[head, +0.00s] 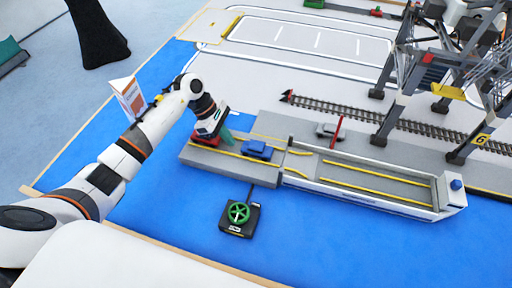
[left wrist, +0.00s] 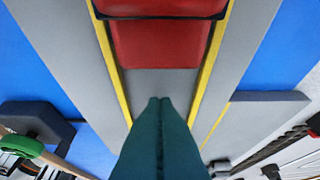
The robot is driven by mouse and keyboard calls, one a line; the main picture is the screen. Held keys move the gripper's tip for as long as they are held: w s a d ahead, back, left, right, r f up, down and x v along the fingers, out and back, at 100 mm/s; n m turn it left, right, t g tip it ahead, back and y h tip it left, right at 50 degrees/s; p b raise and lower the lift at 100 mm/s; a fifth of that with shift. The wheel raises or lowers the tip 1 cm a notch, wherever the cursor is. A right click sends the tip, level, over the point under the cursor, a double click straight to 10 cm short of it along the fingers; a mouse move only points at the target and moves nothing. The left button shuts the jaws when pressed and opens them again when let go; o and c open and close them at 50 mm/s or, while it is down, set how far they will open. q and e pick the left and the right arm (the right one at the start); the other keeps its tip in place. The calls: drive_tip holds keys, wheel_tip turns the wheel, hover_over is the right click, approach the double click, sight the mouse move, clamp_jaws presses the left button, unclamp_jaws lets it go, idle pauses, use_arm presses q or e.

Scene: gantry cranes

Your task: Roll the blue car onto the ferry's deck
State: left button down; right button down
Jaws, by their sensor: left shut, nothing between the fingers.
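The blue car (head: 257,149) stands on the grey pier lane (head: 222,166) between yellow lines, left of the ferry (head: 375,186). The ferry's long grey deck, with yellow lines, looks empty. My left gripper (head: 228,138) is shut and empty, its teal fingers low over the lane just left of the blue car. In the left wrist view the shut fingers (left wrist: 160,105) point along the lane, with a red car (left wrist: 160,42) ahead of their tips. The blue car does not show there. My right gripper is not in view.
A black box with a green handwheel (head: 238,213) sits in front of the pier. Gantry crane legs (head: 385,115) and rails lie behind.

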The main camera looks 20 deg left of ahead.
sight(255, 144)
use_arm(q)
drive_tip(key=shift+w+d+b, duration=0.15)
drive_tip(key=shift+d+b, duration=0.05)
drive_tip(key=shift+d, duration=1.9)
drive_tip(key=shift+w+d+b, duration=0.1)
drive_tip(key=shift+d+b, duration=0.05)
drive_tip(key=shift+d, duration=1.95)
drive_tip(key=shift+w+d+b, duration=0.2)
drive_tip(key=shift+d+b, duration=0.55)
drive_tip(key=shift+d, duration=3.6)
drive_tip(key=shift+w+d+b, duration=0.15)
drive_tip(key=shift+d+b, duration=0.45)
drive_tip(key=shift+d, duration=1.5)
drive_tip(key=shift+w+d+b, duration=0.1)
drive_tip(key=shift+d+b, duration=0.45)
drive_tip(key=shift+d, duration=1.55)
drive_tip(key=shift+w+d+b, duration=0.15)
drive_tip(key=shift+d+b, duration=0.8)
drive_tip(key=shift+d, duration=1.4)
drive_tip(key=shift+w+d+b, duration=0.15)
drive_tip(key=shift+d+b, duration=0.75)
drive_tip(key=shift+d, duration=1.4)
drive_tip(key=shift+a, duration=0.1)
drive_tip(key=shift+a+r, duration=0.2)
drive_tip(key=shift+a, duration=0.35)
wheel_tip(255, 144, up, 10)
drive_tip(key=p, duration=0.5)
